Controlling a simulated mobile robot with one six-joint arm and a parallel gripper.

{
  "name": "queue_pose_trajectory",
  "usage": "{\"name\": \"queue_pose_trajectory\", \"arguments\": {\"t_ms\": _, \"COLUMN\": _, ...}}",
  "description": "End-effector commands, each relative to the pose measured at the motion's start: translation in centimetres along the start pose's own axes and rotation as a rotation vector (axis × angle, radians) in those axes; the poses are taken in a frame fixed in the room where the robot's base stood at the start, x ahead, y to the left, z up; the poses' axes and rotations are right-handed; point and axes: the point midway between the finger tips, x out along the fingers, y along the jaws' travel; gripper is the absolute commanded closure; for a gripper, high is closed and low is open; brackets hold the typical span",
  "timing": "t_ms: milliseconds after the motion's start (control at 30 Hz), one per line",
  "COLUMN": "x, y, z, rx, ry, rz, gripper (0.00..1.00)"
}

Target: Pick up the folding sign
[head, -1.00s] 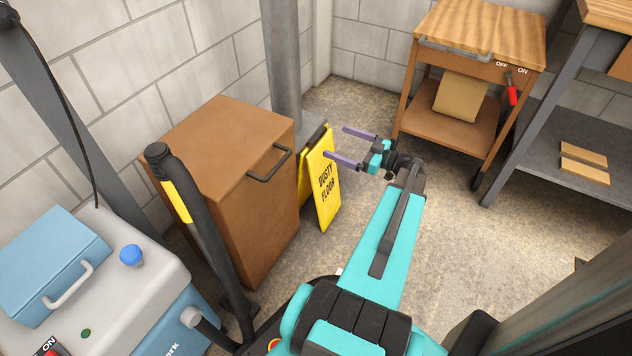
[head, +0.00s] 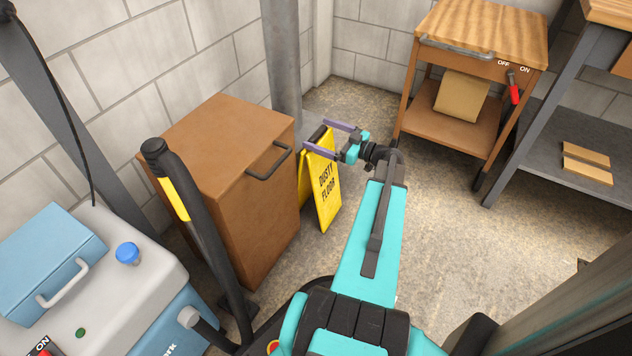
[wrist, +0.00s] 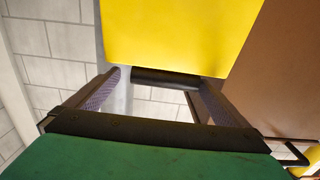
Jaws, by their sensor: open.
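The yellow folding sign (head: 326,190), marked "DUSTY FLOOR", stands upright on the floor beside the brown cabinet, with a dark bar at its top. My gripper (head: 316,135) is open at the sign's top, its two purple fingers pointing left in the head view. In the wrist view the sign's yellow panel (wrist: 180,32) fills the upper middle. I cannot tell whether a finger touches the sign.
The brown cabinet (head: 215,170) with a dark handle stands close left of the sign. A grey post (head: 283,60) rises behind. A wooden-topped cart (head: 490,30) stands at back right, beside a grey shelf (head: 560,150). A blue-grey machine (head: 120,290) with a black hose is at front left.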

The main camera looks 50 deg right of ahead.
Motion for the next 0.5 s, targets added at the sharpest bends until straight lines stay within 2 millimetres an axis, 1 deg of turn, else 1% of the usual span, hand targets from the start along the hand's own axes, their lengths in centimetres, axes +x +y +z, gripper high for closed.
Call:
{"name": "queue_pose_trajectory", "arguments": {"t_ms": 133, "x": 0.2, "y": -0.1, "z": 0.1, "rx": 0.0, "ry": 0.0, "rz": -0.001, "gripper": 0.0}}
{"name": "queue_pose_trajectory", "arguments": {"t_ms": 233, "x": 0.9, "y": -0.3, "z": 0.2, "rx": -0.001, "ry": 0.0, "rz": -0.001, "gripper": 0.0}}
{"name": "queue_pose_trajectory", "arguments": {"t_ms": 433, "x": 3.0, "y": -0.8, "z": 0.6, "rx": -0.002, "ry": 0.0, "rz": -0.002, "gripper": 0.0}}
{"name": "queue_pose_trajectory", "arguments": {"t_ms": 500, "x": 3.8, "y": -0.7, "z": 0.5, "rx": -0.002, "ry": 0.0, "rz": -0.001, "gripper": 0.0}}
